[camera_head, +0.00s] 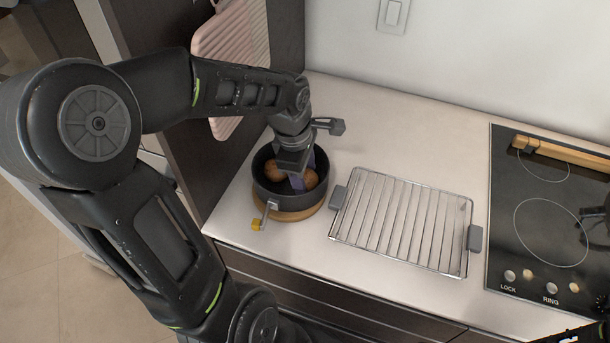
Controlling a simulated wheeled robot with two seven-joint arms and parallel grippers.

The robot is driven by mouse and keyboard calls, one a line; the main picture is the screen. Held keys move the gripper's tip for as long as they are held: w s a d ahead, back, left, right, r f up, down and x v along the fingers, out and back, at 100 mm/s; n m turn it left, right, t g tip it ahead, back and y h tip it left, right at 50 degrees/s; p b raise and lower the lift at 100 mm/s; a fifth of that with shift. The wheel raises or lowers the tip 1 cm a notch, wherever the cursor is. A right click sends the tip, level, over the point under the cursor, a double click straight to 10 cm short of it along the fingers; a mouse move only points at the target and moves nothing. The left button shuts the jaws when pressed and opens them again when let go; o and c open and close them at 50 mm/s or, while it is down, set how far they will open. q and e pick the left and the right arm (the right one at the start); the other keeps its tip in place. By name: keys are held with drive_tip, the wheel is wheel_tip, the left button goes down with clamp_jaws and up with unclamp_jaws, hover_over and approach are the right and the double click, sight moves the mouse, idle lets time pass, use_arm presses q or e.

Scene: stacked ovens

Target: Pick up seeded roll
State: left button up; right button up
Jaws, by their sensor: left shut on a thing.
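Brown rolls (309,180) lie in a dark round pot (291,200) on the counter; seeds on them are too small to make out. The pot stands on a round wooden board (310,214). My left gripper (297,181) reaches down into the pot from above and is shut on a roll. The gripper partly hides the rolls, and its fingertips are hard to see. At the bottom right corner a dark piece shows, too little to tell if it is my right arm; my right gripper is not seen.
A wire rack (403,222) with grey handles lies on the counter right of the pot. A black cooktop (548,225) is at the far right. A dark cabinet side stands left of the pot. A pink ribbed item (232,45) hangs there.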

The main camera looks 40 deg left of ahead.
use_arm(q)
wheel_tip(320, 180, up, 10)
drive_tip(key=shift+f+b, duration=0.1)
drive_tip(key=shift+b, duration=0.4)
